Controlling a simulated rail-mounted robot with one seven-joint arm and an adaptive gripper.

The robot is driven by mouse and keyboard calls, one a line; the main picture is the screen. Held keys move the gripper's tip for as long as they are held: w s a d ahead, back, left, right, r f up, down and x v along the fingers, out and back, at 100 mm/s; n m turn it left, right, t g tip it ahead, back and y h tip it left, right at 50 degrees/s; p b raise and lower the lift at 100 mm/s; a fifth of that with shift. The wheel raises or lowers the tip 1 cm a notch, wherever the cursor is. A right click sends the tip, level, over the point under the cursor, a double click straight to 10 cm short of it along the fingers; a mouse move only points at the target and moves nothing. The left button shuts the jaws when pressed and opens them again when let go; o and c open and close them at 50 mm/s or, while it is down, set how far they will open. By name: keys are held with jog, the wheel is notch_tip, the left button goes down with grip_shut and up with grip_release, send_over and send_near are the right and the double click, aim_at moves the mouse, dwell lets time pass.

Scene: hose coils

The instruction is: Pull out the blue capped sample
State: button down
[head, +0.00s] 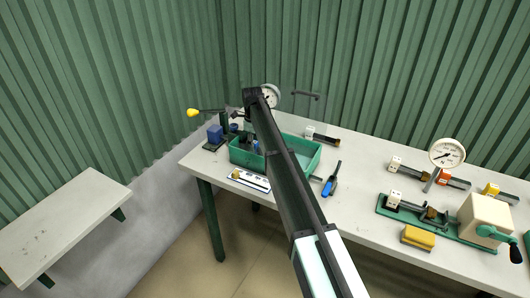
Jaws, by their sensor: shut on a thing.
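My arm reaches from the bottom of the head view to the left part of the table, and its wrist bends down over the green tray (305,162). My gripper (249,134) is small and partly hidden behind the arm, above the tray's left end. It is shut on a small blue-topped piece, which I take to be the blue capped sample (256,147). The sample's lower part is hidden by the tray wall and the arm, so I cannot tell whether it is clear of its seat.
A blue block (215,133) on a dark base and a yellow-knobbed lever (193,112) stand left of the tray. A gauge (271,97) stands behind. Fixtures fill the right side.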

jog(key=shift+r, duration=0.45)
jog(key=shift+r+p, duration=0.5)
jog(key=shift+r, duration=0.25)
jog(key=shift+r+p, duration=1.4)
jog(key=shift+r, duration=1.8)
